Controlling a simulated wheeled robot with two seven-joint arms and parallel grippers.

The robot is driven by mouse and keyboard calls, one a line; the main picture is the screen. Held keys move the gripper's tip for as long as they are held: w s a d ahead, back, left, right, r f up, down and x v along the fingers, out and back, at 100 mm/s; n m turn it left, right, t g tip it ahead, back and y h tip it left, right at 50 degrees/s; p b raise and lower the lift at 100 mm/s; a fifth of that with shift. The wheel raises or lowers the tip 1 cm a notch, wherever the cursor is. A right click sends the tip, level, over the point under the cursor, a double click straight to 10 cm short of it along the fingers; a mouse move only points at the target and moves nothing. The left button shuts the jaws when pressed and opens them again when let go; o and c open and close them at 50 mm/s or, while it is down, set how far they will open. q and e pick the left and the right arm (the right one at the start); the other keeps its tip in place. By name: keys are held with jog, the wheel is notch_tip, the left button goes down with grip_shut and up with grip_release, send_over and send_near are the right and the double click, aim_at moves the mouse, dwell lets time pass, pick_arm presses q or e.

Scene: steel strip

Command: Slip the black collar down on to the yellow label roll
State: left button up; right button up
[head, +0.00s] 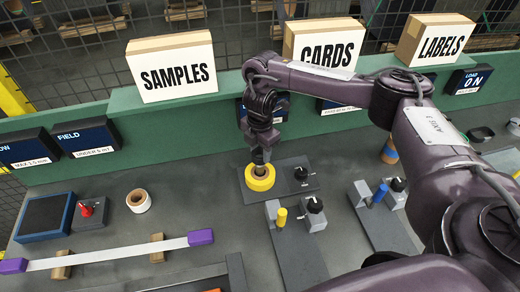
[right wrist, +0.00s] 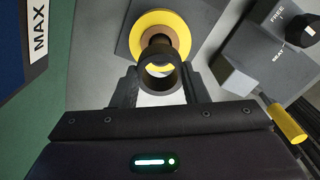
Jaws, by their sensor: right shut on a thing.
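The yellow label roll (head: 260,184) lies flat on a dark grey plate on the bench, left of a black knob. It has a brown core. My right gripper (head: 262,157) points down from above, directly over the roll's centre. In the right wrist view my right gripper (right wrist: 160,88) is shut on the black collar (right wrist: 147,80), a short open ring held between the fingertips. The yellow label roll (right wrist: 134,33) shows beyond the collar, and some yellow shows through its bore. Whether the collar touches the roll's core I cannot tell. My left gripper is out of view.
A black knob (head: 301,174) stands close right of the roll. Grey blocks with a yellow pin (head: 282,217) and a blue pin (head: 380,193) stand nearby. A white roll (head: 138,201) and a long strip (head: 120,255) with purple ends lie to the left. Boxes line the back ledge.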

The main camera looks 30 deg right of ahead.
aim_at(260, 162)
jog(key=shift+p, duration=0.5)
dwell(1.0)
jog(key=shift+f+b, duration=2.15)
jog(key=shift+f, duration=1.2)
jog(key=o, duration=1.1)
jog(key=shift+r, duration=0.15)
jog(key=shift+r, duration=0.35)
notch_tip(260, 162, up, 7)
jog(key=shift+p, duration=0.4)
jog(key=shift+s+f, duration=0.1)
